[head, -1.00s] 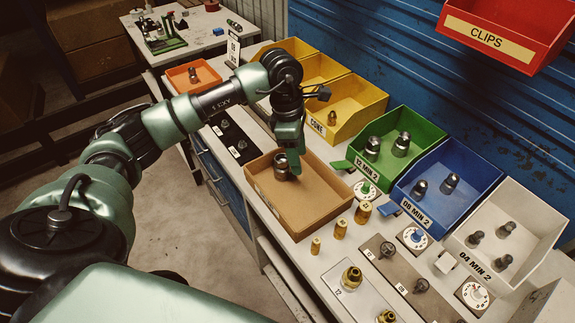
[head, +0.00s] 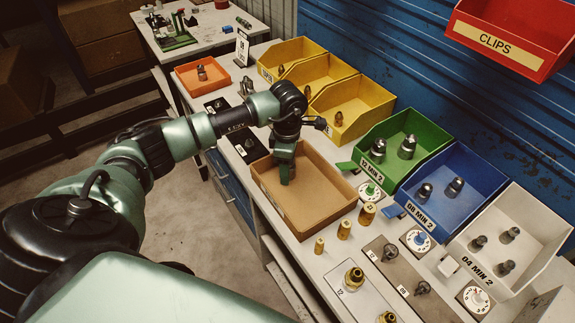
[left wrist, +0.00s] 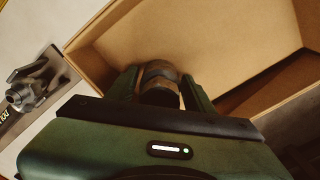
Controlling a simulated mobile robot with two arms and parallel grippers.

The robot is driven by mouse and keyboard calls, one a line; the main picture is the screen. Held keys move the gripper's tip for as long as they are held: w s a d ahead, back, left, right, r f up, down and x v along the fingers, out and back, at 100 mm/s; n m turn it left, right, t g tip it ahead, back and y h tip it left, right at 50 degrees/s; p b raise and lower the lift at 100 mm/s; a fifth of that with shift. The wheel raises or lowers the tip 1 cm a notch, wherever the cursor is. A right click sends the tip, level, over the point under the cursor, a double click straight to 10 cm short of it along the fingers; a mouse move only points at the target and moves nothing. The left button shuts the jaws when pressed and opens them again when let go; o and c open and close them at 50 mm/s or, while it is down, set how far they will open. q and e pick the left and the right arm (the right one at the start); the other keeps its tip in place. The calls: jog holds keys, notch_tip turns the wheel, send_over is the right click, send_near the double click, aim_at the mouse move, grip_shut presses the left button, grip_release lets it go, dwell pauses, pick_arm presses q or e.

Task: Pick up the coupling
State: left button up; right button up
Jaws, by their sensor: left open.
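The dark metal coupling (left wrist: 160,74) stands inside the brown cardboard tray (head: 318,215), near the tray's left end. In the left wrist view it sits between the two fingers of my left gripper (left wrist: 158,92), one finger on each side. The jaws are open, and I cannot tell whether either finger touches it. In the head view my left gripper (head: 286,176) points down into the tray and hides the coupling. My right gripper is not in view.
Several brass fittings (head: 343,229) stand right of the tray. Green (head: 425,165), blue (head: 467,195) and white (head: 525,235) bins with fittings line the back, with yellow bins (head: 360,112) behind the arm. A red CLIPS bin (head: 510,40) hangs above.

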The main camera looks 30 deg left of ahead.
pick_arm(q)
grip_shut()
jog(key=shift+r, duration=0.1)
